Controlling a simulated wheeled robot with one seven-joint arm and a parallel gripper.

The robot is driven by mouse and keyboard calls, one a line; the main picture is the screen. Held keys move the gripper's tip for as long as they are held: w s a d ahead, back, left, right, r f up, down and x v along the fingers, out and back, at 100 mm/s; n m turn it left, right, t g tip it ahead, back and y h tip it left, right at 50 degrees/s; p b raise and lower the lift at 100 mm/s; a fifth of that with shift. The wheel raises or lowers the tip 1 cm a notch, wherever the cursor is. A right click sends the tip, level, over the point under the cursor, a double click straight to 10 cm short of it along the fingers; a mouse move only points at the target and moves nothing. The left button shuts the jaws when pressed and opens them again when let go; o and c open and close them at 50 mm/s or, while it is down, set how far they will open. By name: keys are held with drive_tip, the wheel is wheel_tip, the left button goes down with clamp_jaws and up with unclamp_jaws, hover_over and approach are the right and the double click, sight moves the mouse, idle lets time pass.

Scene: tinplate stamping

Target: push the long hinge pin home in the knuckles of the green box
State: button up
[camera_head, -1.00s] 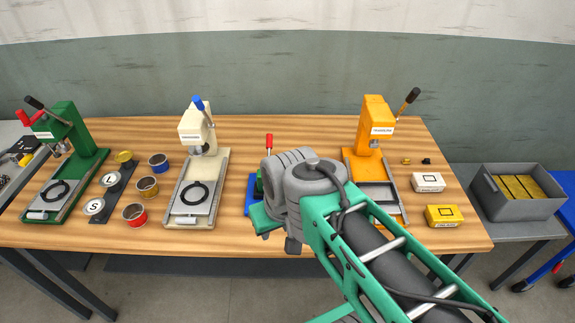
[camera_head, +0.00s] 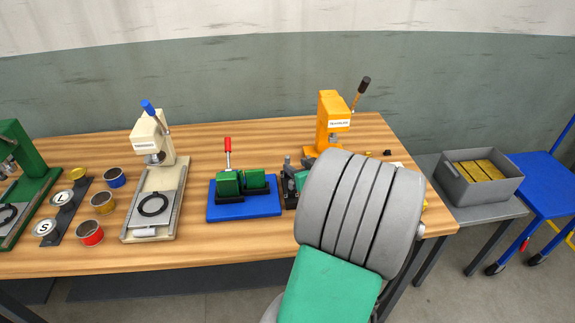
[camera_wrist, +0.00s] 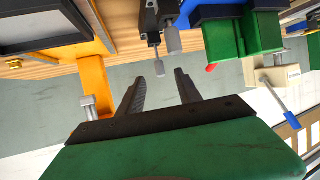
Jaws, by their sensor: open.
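The green box (camera_head: 256,180) sits in a blue fixture (camera_head: 243,211) with a red-handled clamp (camera_head: 228,150). It also shows at the upper right of the wrist view (camera_wrist: 264,25). Its knuckles and any pin in them are too small to make out. A dark holder (camera_head: 290,198) stands right of the fixture. In the wrist view two grey knobbed pieces, one nearer (camera_wrist: 172,38) and one farther (camera_wrist: 158,66), stand at the dark holder. They may be pins; I cannot tell which is longer. My gripper (camera_wrist: 160,74) is open and empty, its fingers apart near these knobs. My arm mostly hides it in the head view.
An orange press (camera_head: 332,120) stands behind my arm, a cream press (camera_head: 160,190) left of the fixture. Tins, including a red one (camera_head: 90,233), stand farther left. A grey crate (camera_head: 475,195) is off the table at right. The front table strip is clear.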

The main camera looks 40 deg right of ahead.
sight(289, 160)
drive_tip(key=p+x, duration=0.2)
drive_tip(key=x, duration=0.5)
drive_tip(key=shift+w+d, duration=0.15)
drive_tip(key=shift+w, duration=0.15)
drive_tip(key=shift+c, duration=0.3)
clamp_jaws()
